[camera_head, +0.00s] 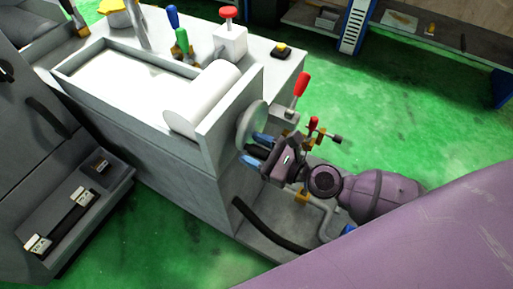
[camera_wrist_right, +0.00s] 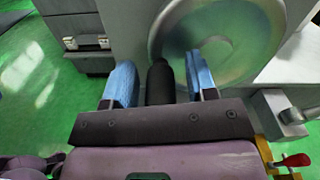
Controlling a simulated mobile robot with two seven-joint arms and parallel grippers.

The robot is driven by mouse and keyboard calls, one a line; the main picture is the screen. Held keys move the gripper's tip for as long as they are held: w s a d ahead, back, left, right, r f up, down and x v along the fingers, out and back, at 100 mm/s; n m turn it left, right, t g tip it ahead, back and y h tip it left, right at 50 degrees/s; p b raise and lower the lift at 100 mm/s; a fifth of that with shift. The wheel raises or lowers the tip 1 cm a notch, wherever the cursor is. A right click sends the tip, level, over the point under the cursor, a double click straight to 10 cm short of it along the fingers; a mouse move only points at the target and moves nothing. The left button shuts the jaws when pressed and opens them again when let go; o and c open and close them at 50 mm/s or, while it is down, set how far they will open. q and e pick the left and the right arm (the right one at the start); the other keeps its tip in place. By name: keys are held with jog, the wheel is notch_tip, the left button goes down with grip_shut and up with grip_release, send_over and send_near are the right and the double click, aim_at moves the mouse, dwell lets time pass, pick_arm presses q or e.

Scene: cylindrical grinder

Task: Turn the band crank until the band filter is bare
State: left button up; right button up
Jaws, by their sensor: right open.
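The band crank is a grey disc (camera_head: 247,124) on the end of the grey filter unit, with a black handle (camera_wrist_right: 160,84) sticking out toward my right wrist camera. The disc fills the top of the right wrist view (camera_wrist_right: 235,45). My right gripper (camera_head: 256,149) is at the disc. Its blue fingers stand apart on either side of the black handle, with gaps visible on both sides. The band filter is a white sheet (camera_head: 125,83) in the unit's top tray, with a white roll (camera_head: 209,98) at the crank end. My left gripper is not seen.
Red-handled levers and valves (camera_head: 301,85) and pipes stand close beside my right gripper. Green floor is open at right.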

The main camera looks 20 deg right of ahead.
jog(key=shift+c, duration=0.2)
jog(key=c, duration=0.9)
jog(key=shift+f, duration=0.1)
